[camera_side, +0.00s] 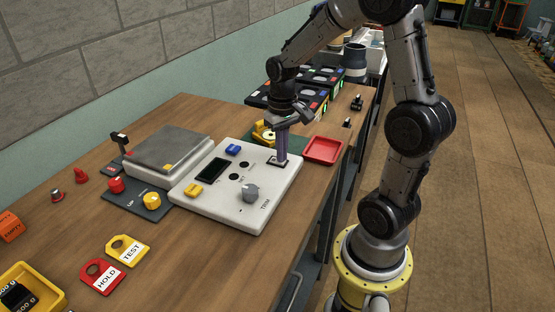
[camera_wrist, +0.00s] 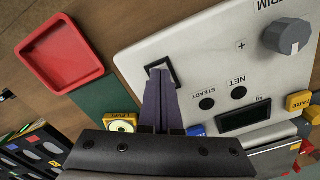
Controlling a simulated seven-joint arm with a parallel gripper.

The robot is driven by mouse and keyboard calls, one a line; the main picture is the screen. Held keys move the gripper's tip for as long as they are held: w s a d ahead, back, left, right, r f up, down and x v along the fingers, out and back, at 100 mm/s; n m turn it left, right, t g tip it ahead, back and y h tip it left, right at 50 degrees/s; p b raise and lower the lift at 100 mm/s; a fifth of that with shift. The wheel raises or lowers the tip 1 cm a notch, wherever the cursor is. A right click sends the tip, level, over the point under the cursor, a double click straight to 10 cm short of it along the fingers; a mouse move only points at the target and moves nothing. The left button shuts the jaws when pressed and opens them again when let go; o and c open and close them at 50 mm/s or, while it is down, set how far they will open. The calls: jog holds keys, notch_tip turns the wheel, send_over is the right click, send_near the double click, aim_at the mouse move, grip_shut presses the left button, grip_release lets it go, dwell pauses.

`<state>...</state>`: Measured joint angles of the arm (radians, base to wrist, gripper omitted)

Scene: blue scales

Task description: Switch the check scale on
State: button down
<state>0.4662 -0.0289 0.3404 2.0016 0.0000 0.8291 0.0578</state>
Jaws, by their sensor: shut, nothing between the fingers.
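The white scale panel (camera_side: 235,212) has a dark, blank display (camera_side: 212,170), a grey TRIM knob (camera_side: 250,193), a blue button (camera_side: 233,149) and a yellow button (camera_side: 193,190). A dark-framed switch (camera_wrist: 174,68) sits near the panel's edge, beside the words STEADY and NET. My gripper (camera_side: 281,158) points down at this switch, fingers shut and empty. In the wrist view, the fingertips (camera_wrist: 160,74) overlap the switch and hide much of it. I cannot tell whether they touch it or which way it is set. The display also looks dark in the wrist view (camera_wrist: 245,117).
A grey weighing plate (camera_side: 168,148) stands behind the panel, with red and yellow knobs in front of it. A red tray (camera_side: 322,150) lies close to the right of my gripper. HOLD (camera_side: 102,276) and TEST (camera_side: 128,250) tags lie in front. Bare wood surrounds the tags.

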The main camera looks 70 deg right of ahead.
aim_at(275, 172)
jog(key=shift+f, duration=0.25)
jog(key=shift+r, duration=3.55)
jog(key=shift+a, duration=0.15)
jog(key=s+a+r+n+t, duration=0.3)
jog(key=a+r, duration=0.4)
jog(key=a, duration=0.2)
jog(key=s+a+f+n+t, duration=0.2)
jog(key=s+a+n, duration=0.1)
jog(key=s, duration=0.5)
jog(key=shift+s+a+t, duration=0.25)
jog(key=shift+a+t, duration=0.05)
jog(key=shift+a, duration=0.55)
